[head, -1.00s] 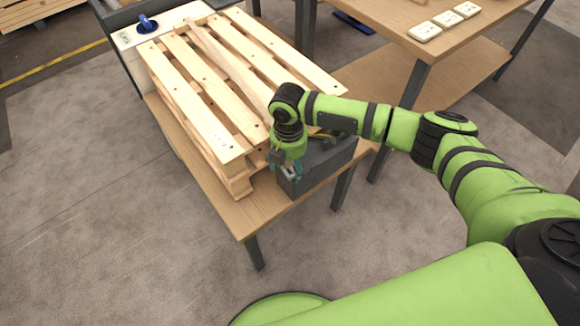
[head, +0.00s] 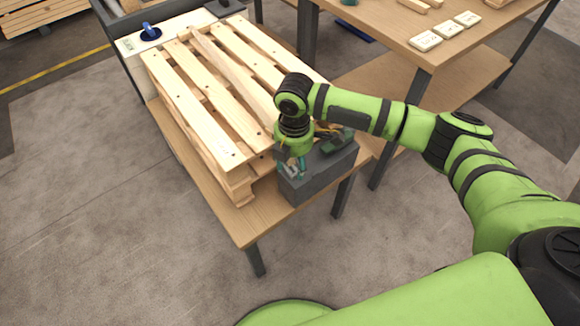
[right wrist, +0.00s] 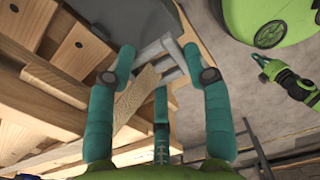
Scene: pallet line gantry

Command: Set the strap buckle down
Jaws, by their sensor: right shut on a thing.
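My right gripper (head: 291,171) is low at the near left end of the dark grey box, beside the pallet's near corner. In the right wrist view its teal fingers (right wrist: 163,72) are closed around a light grey metal strap buckle (right wrist: 160,50). The buckle is also small and pale in the head view (head: 292,172). Its contact with anything below is unclear. A beige, woven-looking strip (right wrist: 138,97) runs between the fingers. What looks like my left gripper (right wrist: 268,66) shows small at the right of the wrist view; its fingers are unclear.
The dark grey box (head: 322,176) stands at the table's near right corner with a dark green tool (head: 338,141) on top. A slatted wooden pallet (head: 205,85) covers most of the table (head: 240,225). A bare strip lies along its front.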

